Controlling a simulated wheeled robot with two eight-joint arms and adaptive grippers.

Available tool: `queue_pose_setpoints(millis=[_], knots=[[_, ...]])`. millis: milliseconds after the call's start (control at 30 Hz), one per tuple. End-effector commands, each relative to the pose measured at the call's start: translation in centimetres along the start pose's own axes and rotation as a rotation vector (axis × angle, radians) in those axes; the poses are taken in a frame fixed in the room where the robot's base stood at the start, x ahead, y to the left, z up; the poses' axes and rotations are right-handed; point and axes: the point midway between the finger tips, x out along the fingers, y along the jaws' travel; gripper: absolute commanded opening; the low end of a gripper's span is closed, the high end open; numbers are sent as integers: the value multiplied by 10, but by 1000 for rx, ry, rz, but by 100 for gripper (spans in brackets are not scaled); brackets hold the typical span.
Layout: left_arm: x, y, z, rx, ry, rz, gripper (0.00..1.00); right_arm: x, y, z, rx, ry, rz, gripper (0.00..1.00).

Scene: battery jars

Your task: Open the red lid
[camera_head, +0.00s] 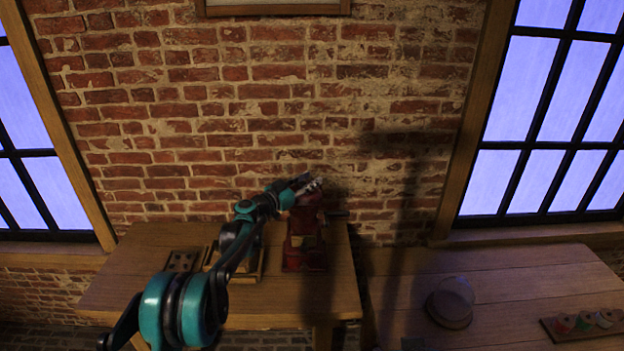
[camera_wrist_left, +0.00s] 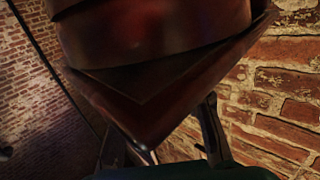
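The red box (camera_head: 304,250) stands on the wooden table by the brick wall. Its red lid (camera_head: 312,203) appears raised at the top, partly hidden by my left gripper (camera_head: 303,187). In the left wrist view, a large dark red piece, seemingly the lid (camera_wrist_left: 150,85), fills the top middle with a pointed corner downward. My left gripper's fingers (camera_wrist_left: 160,140) stand apart on either side of that corner. Their tips are partly hidden, and I cannot tell whether they touch it. My right gripper does not show.
A wooden tray (camera_head: 248,274) is beside the box, partly behind my left arm. A small block with holes (camera_head: 181,261) lies at the table's left. The right table (camera_head: 500,283) holds a round base with a clear dome (camera_head: 450,309) and a rack of coloured pieces (camera_head: 552,330).

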Motion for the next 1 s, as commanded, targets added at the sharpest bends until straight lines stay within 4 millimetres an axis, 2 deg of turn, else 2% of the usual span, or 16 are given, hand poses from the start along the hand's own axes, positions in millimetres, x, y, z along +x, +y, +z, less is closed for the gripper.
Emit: queue_pose_setpoints(millis=[133,400,533,567,1000], knots=[[11,1,0,0,0,1,36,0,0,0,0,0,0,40],[12,0,0,0,0,1,36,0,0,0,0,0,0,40],[12,0,0,0,0,0,2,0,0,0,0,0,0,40],[12,0,0,0,0,0,0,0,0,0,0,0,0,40],[11,1,-2,-11,-11,0,0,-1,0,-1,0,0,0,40]])
